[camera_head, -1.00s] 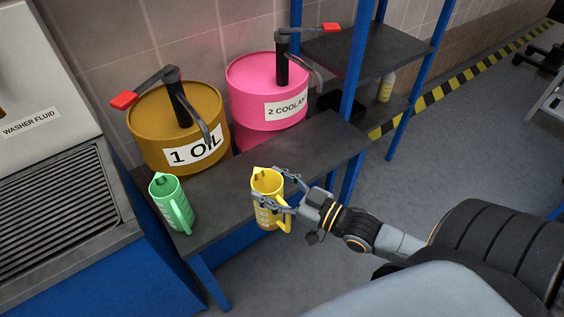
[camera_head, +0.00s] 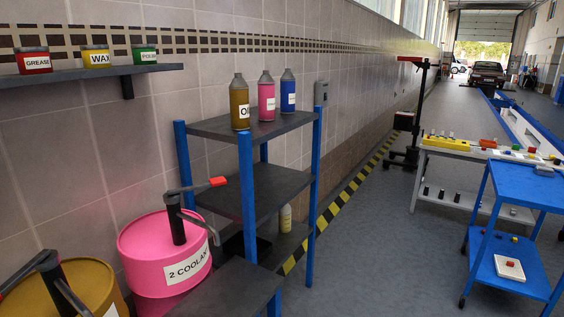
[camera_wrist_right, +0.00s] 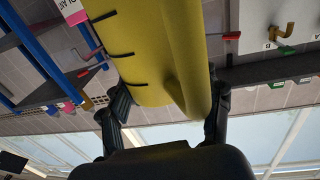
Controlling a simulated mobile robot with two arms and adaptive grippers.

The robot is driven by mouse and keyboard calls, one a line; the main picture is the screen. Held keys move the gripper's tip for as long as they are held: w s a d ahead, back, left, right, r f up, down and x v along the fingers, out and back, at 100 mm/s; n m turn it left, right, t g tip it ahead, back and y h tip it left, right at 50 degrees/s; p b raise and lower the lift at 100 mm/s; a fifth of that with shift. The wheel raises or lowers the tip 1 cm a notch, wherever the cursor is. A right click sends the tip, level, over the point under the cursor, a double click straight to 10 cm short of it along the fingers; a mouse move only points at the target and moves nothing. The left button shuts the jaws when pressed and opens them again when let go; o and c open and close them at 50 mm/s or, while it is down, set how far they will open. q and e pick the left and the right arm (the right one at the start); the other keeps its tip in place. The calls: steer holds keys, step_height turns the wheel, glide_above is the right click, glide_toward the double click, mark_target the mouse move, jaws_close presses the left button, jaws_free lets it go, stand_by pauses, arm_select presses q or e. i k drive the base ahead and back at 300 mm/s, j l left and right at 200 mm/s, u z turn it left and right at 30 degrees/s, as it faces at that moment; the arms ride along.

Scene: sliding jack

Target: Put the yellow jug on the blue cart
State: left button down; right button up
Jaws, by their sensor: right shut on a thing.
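The blue cart (camera_head: 528,188) stands at the right edge of the head view, with a flat top and a lower shelf. The yellow jug (camera_wrist_right: 155,45) fills the upper middle of the right wrist view, cut off by the top edge. My right gripper (camera_wrist_right: 168,98) is shut on the jug, with one dark finger on each side of it. The jug and right gripper are outside the head view. My left gripper is in no current view.
A blue-framed shelf rack (camera_head: 246,205) and the pink coolant drum (camera_head: 165,262) stand at the left. A grey workbench (camera_head: 470,152) with small parts stands behind the cart. A white item (camera_head: 509,267) lies on the cart's lower shelf. Open floor lies between rack and cart.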

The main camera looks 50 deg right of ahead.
mark_target(531, 184)
steer(key=i+l+z, duration=0.25)
steer(key=l+z, duration=0.2)
steer(key=l, duration=0.35)
steer(key=i+l+z, duration=0.35)
steer(key=l+z, duration=0.15)
steer(key=l, duration=0.2)
steer(key=i+l+z, duration=0.9)
steer(key=i, duration=0.15)
steer(key=i+l+z, duration=0.15)
steer(key=i+z, duration=0.8)
steer(key=i, duration=0.2)
steer(key=i+j+z, duration=0.3)
steer(key=i+z, duration=0.15)
steer(key=i+j+z, duration=0.45)
steer(key=i+j, duration=0.05)
steer(key=i, duration=0.1)
